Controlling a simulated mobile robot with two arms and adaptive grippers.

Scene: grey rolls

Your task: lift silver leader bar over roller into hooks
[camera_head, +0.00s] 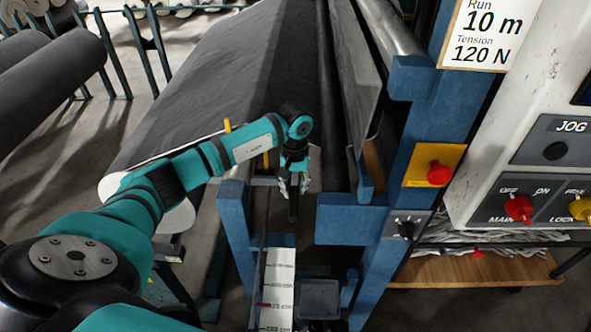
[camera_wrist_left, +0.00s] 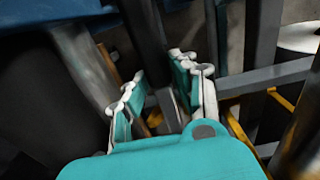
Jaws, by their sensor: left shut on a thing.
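My left gripper (camera_head: 293,183) points down beside the blue frame, near the end of the large dark grey roll (camera_head: 215,85). It is shut on a dark grey bar (camera_head: 293,210). This bar also shows between the fingers (camera_wrist_left: 160,85) in the left wrist view; most of it is hidden, and I cannot tell for sure that it is the silver leader bar. A long dark roller (camera_head: 327,100) runs beyond the gripper, and a grey roller (camera_head: 385,25) sits higher at right. A small blue upright piece (camera_head: 366,188), possibly a hook, stands right of the gripper. My right gripper does not show.
The blue frame (camera_head: 395,190) stands close right of my gripper, with a red knob (camera_head: 439,174) on it. A white control cabinet (camera_head: 510,130) is at far right. Dark rolls (camera_head: 50,75) on teal racks are at left. Bare floor shows between.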

